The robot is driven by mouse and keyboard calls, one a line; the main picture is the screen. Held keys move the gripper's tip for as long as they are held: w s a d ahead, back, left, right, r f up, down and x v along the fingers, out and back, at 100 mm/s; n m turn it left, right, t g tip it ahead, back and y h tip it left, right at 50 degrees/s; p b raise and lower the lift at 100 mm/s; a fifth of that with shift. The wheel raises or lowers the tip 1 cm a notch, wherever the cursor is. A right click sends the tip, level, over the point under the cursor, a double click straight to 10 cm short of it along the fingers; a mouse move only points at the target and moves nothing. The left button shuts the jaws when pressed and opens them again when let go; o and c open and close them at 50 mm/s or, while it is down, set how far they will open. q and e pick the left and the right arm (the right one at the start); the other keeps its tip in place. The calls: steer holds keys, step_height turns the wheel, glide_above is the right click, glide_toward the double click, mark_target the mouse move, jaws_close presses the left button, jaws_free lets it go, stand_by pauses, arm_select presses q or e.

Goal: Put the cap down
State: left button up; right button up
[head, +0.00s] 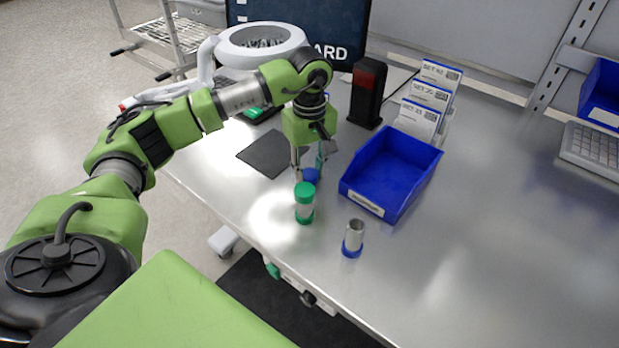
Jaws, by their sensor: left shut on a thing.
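My right gripper is not in view.
An empty blue bin (388,178) stands right of the gripper. A dark square mat (272,153) lies to the left. A black device with a red panel (367,92) and several labelled card holders (430,98) stand behind. The table (490,230) is clear on the right.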

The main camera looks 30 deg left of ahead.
mark_target(310, 173)
arm_select(q)
steer(key=shift+f, duration=0.5)
steer(key=shift+w, duration=0.1)
steer(key=shift+r, duration=0.1)
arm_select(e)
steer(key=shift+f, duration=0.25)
arm_select(q)
steer(key=shift+f, duration=0.2)
steer(key=o, duration=1.2)
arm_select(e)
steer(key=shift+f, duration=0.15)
arm_select(q)
steer(key=shift+r, duration=0.15)
step_height(310, 173, up, 8)
steer(key=p, duration=0.4)
steer(key=shift+p, duration=0.35)
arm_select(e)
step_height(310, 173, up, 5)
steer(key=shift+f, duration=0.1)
